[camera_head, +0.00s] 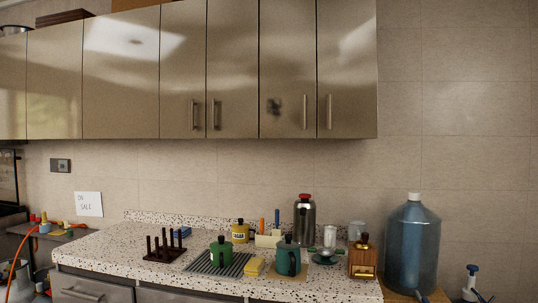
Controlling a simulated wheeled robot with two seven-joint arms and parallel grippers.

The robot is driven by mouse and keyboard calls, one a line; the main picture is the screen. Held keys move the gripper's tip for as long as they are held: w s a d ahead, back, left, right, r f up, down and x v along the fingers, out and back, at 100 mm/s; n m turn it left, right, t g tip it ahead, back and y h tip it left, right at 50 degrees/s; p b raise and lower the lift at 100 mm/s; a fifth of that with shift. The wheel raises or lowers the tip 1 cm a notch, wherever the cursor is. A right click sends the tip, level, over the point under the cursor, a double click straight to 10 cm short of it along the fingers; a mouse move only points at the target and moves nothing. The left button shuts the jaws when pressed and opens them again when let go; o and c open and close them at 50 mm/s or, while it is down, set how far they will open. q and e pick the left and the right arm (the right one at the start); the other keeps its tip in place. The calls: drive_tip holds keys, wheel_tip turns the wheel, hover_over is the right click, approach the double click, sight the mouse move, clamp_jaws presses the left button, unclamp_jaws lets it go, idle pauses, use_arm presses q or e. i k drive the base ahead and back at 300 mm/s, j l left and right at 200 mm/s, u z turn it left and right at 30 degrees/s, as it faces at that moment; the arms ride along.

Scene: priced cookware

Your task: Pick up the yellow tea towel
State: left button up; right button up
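The yellow tea towel (254,267) appears as a small folded yellow bundle near the front edge of the speckled counter. It sits between a dark green pot on the left and a dark teal pitcher on the right. It looks close to the pitcher; whether they touch is too small to tell. Neither of my grippers shows in the head view.
The green pot (221,251) stands by a striped drying mat (202,264). A large blue water bottle (411,245) stands right.

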sight(254, 267)
drive_tip(key=i, duration=0.8)
drive_tip(key=i+l, duration=0.15)
drive_tip(key=i, duration=0.6)
drive_tip(key=i+u, duration=0.1)
drive_tip(key=i, duration=0.7)
